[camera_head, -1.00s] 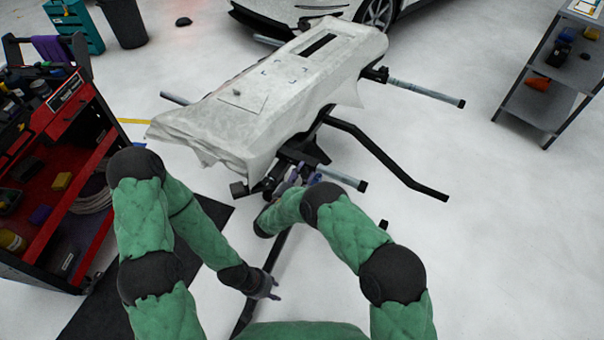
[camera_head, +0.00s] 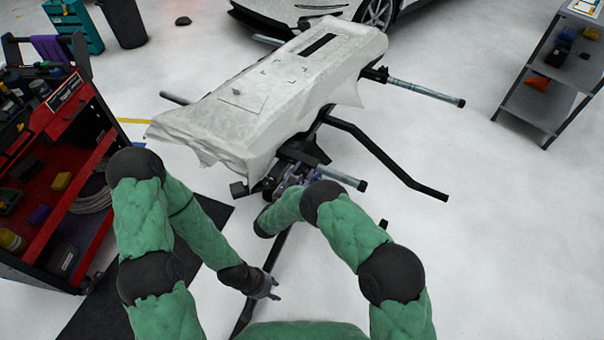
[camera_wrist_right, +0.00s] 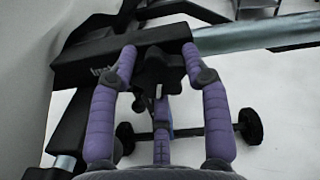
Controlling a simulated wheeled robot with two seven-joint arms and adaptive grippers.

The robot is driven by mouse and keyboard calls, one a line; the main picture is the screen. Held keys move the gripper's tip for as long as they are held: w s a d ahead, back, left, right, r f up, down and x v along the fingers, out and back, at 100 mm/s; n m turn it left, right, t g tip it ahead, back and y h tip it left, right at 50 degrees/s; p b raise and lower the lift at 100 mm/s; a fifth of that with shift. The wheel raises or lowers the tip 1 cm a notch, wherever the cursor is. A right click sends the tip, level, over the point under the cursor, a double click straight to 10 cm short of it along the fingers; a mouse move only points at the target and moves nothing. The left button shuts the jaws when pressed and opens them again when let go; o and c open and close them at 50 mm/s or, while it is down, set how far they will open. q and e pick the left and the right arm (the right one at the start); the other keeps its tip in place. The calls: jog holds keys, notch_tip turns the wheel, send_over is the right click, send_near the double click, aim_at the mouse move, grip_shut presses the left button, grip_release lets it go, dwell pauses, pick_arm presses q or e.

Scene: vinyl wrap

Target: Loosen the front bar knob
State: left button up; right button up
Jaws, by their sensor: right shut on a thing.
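The front bar knob (camera_wrist_right: 158,68) is black and lobed, and hangs under the black bar clamp in the right wrist view. My right gripper (camera_wrist_right: 158,62) has its purple fingers on both sides of the knob and is shut on it. In the head view my right gripper (camera_head: 291,178) is at the near end of the stand, partly hidden by my arm. The front bar (camera_head: 342,178) is a grey tube with a dark end, sticking out to the right. My left gripper (camera_head: 276,289) hangs low and empty, its small fingertips apart.
A white-draped panel (camera_head: 270,85) rests on the stand. A bent black leg (camera_head: 385,160) and a second bar (camera_head: 425,91) stick out right. A red tool cart (camera_head: 60,150) stands left, a grey shelf (camera_head: 545,95) right.

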jog(key=shift+s+d+f, duration=0.1)
jog(key=shift+s+f, duration=0.1)
jog(key=shift+f, duration=0.2)
jog(key=o, duration=1.1)
jog(key=shift+w+r, duration=0.1)
jog(key=shift+r, duration=0.1)
jog(key=v, duration=0.7)
jog(key=shift+s, duration=0.25)
